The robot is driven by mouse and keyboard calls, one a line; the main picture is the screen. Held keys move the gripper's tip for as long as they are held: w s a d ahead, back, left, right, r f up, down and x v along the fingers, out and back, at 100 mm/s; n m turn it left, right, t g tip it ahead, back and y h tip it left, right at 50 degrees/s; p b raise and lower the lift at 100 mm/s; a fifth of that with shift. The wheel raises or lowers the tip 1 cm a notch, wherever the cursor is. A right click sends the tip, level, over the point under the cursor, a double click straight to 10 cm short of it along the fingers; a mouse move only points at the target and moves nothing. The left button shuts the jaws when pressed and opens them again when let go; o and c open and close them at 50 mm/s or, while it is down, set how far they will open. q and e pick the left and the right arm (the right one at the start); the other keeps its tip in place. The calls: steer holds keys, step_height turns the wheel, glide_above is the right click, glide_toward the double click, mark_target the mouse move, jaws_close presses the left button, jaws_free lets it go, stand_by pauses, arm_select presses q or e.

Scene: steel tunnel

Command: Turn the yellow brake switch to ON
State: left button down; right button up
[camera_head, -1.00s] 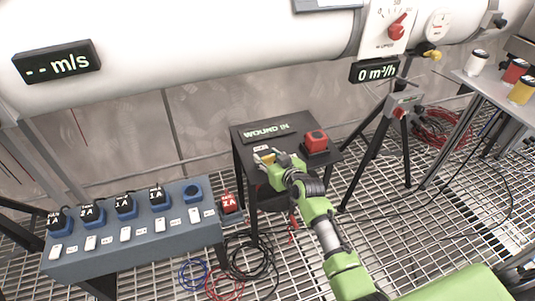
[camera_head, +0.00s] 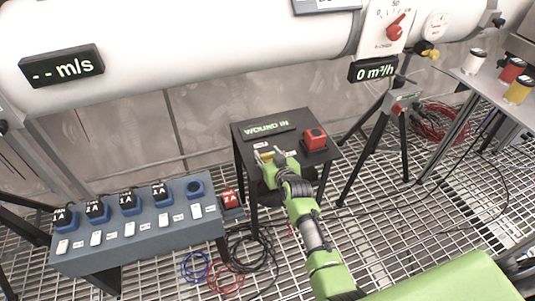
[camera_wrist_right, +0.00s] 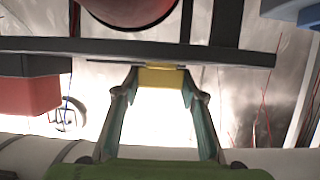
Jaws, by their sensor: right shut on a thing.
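The yellow brake switch (camera_wrist_right: 160,77) is small and block-shaped. It sits at the edge of the dark stand in the right wrist view, between the tips of my right gripper (camera_wrist_right: 162,90). In the head view my right gripper (camera_head: 266,157) is at the near left part of the dark stand (camera_head: 290,122), under the "WOUND IN" display (camera_head: 266,129). It is shut on the switch. The head view shows only a trace of yellow there, and I cannot read the switch's ON marking. My left gripper is not in view.
A red block-shaped control (camera_head: 315,138) stands on the stand, right of my gripper. A blue socket bench (camera_head: 140,246) with several plugs is at the left. A tripod (camera_head: 376,150) stands to the right. Coiled cables (camera_head: 252,250) lie on the grating.

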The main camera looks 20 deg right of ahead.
steer(key=o, duration=1.2)
steer(key=shift+d+r, duration=0.1)
steer(key=shift+d, duration=0.1)
steer(key=shift+c, duration=0.2)
steer(key=shift+a, duration=0.1)
steer(key=v, duration=1.2)
